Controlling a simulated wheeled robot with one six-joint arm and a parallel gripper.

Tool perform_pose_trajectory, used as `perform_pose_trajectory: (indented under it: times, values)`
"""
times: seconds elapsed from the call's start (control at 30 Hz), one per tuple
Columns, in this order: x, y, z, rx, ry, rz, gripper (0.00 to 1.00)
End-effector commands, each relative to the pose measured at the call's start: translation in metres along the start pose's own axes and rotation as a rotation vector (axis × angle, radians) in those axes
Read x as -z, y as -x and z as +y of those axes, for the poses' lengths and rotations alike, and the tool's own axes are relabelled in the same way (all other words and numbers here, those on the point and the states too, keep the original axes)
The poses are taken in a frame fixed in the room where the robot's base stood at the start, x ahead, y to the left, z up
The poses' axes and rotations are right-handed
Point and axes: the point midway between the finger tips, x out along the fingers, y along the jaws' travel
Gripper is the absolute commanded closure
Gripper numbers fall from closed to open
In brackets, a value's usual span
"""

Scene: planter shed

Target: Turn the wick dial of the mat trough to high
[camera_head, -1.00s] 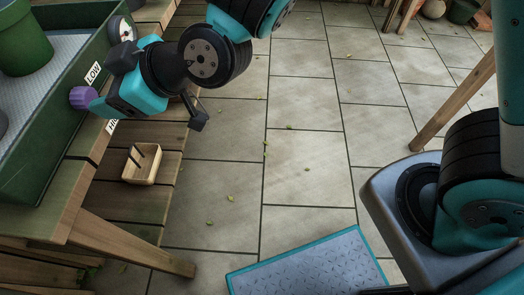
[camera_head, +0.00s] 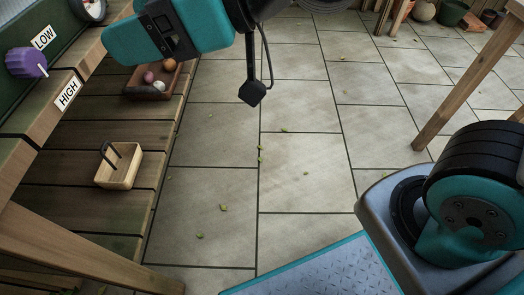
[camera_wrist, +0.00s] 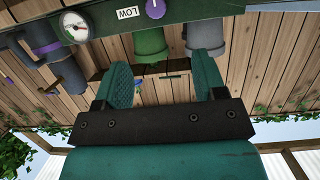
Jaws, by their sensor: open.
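The purple wick dial (camera_head: 27,62) is on the side of the green mat trough (camera_head: 22,98) at the left edge of the head view. Its white pointer points right and slightly down, between the LOW label (camera_head: 43,37) and the HIGH label (camera_head: 67,92). My gripper (camera_head: 112,42) is open and empty, to the right of the dial and apart from it. In the wrist view the dial (camera_wrist: 155,9) shows at the top edge, beside the LOW label (camera_wrist: 128,13), beyond my spread fingers (camera_wrist: 163,75). The HIGH label is out of the wrist view.
A round gauge (camera_wrist: 75,26) is on the trough beside the dial. Below, the slatted shelf holds a small wooden box (camera_head: 120,166) and a brown tray (camera_head: 154,82) with several balls. The tiled floor (camera_head: 300,175) to the right is mostly clear.

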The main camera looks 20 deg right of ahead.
Motion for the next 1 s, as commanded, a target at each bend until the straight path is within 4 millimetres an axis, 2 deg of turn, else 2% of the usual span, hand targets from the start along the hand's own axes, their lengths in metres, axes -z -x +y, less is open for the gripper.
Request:
perform_pose_trajectory:
  times: [0.03,0.3,0.7,0.77,1.0]
  values:
    - [-0.015,-0.004,0.002,0.002,-0.031,0.02,0.36]
    - [-0.038,-0.007,0.006,0.034,-0.195,0.144,0.36]
    - [-0.056,-0.003,0.013,0.07,-0.364,0.28,0.36]
    - [-0.042,-0.006,0.013,0.077,-0.368,0.279,0.36]
    - [-0.034,-0.028,0.012,0.078,-0.369,0.276,0.36]
